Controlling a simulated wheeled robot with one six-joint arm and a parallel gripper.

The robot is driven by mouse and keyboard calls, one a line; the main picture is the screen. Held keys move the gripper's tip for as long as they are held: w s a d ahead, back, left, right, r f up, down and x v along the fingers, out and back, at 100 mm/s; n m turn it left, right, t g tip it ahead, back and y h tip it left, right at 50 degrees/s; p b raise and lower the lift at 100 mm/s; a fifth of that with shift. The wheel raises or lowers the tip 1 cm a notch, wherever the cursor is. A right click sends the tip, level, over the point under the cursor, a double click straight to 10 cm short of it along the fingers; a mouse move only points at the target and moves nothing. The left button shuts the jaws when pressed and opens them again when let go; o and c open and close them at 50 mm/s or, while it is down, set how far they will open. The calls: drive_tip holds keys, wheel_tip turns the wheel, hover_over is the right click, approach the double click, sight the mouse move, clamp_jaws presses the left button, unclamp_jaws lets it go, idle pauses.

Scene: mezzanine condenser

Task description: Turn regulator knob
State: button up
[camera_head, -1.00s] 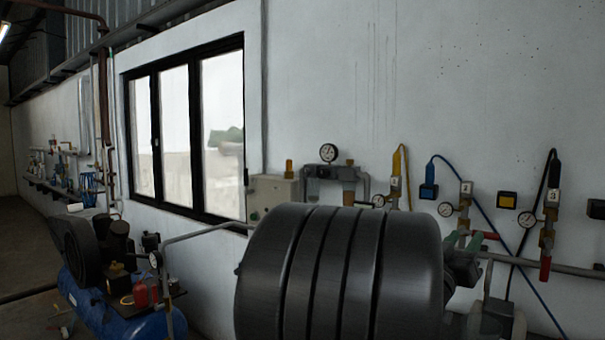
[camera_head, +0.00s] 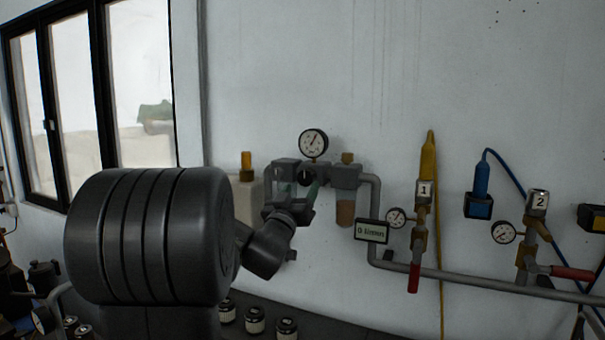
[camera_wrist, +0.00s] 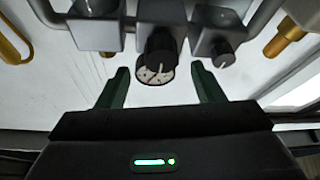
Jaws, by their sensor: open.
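The regulator assembly shows in the head view as grey blocks with a round white gauge (camera_head: 313,143) on top. A black regulator knob (camera_head: 305,177) sits on its front, below the gauge. In the wrist view the knob (camera_wrist: 159,43) is near the top centre, with a pale pointer line and the gauge (camera_wrist: 154,75) partly behind it. My gripper (camera_head: 300,192) is in front of the assembly. In the wrist view my gripper (camera_wrist: 161,84) is open, one green finger on each side of the knob in the picture. I see no contact with the knob.
A flow display (camera_head: 371,231) and pipe run right of the assembly. Valve stations 1 (camera_head: 424,189) and 2 (camera_head: 538,201) have small gauges and red handles. A yellow hose hangs at station 1. Several small canisters (camera_head: 255,320) stand below. A window is at left.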

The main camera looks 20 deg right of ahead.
sight(305, 179)
drive_tip(key=p+x, duration=0.1)
drive_tip(key=x, duration=0.3)
drive_tip(key=shift+w+d+r, duration=0.1)
drive_tip(key=shift+w+r, duration=0.15)
drive_tip(key=shift+r, duration=0.05)
drive_tip(key=shift+w+d+r, duration=0.1)
drive_tip(key=shift+w+d, duration=0.3)
drive_tip(key=c, duration=1)
drive_tip(key=shift+o, duration=0.2)
